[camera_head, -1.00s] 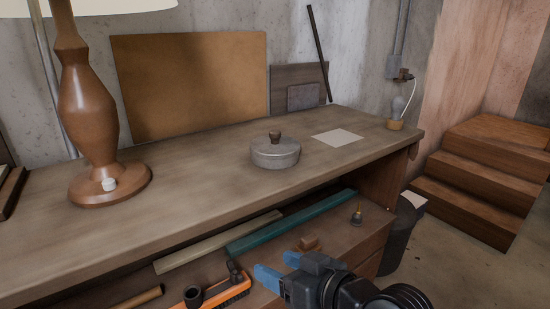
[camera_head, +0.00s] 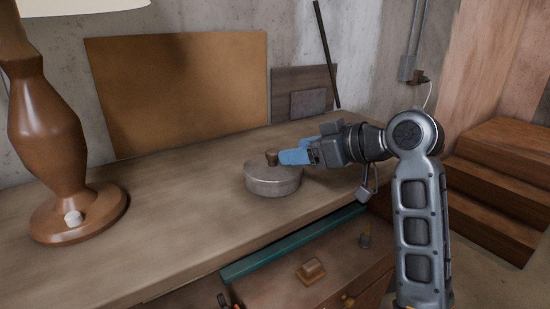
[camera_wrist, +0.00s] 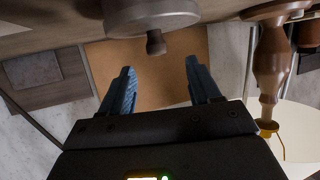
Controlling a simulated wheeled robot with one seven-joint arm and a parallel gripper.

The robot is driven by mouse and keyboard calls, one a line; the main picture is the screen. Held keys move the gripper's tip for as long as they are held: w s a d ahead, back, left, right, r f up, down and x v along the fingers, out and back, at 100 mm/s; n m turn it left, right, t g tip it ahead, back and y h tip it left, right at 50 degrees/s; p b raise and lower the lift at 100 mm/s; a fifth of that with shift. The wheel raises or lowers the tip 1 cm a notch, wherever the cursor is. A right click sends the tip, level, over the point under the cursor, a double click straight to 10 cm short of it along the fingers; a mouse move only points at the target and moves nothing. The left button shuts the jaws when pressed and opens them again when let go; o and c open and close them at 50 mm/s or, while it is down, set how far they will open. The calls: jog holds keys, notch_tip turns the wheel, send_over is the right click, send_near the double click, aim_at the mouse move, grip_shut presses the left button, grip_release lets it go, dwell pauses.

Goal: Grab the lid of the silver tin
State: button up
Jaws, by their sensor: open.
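The silver tin (camera_head: 272,186) stands upright on the wooden bench. Its round grey lid (camera_head: 258,170) is on it, with a brown knob (camera_head: 271,155) at the centre. My gripper (camera_head: 284,157) comes in from the right with blue fingers just beside the knob, above the lid's right part. In the upside-down wrist view, the tin (camera_wrist: 150,20) is at the top and the knob (camera_wrist: 155,43) shows just beyond and between the fingertips of my gripper (camera_wrist: 159,66). The fingers are apart and empty. My gripper hides part of the lid in the head view.
A wooden lamp (camera_head: 50,150) stands on the bench (camera_head: 180,215) at left. A brown board (camera_head: 180,90) leans on the back wall. Below the front edge are a teal bar (camera_head: 290,245) and a small wooden block (camera_head: 311,271). Wooden steps (camera_head: 505,160) are at right.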

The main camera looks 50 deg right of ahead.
aim_at(279, 167)
jog(key=x, duration=0.3)
jog(key=p+x, duration=0.1)
jog(key=x, duration=0.2)
jog(key=shift+w+d+f, duration=0.25)
jog(key=shift+w+f, duration=0.05)
jog(key=shift+f, duration=0.05)
grip_shut()
dwell(0.3)
jog(key=shift+r, duration=0.15)
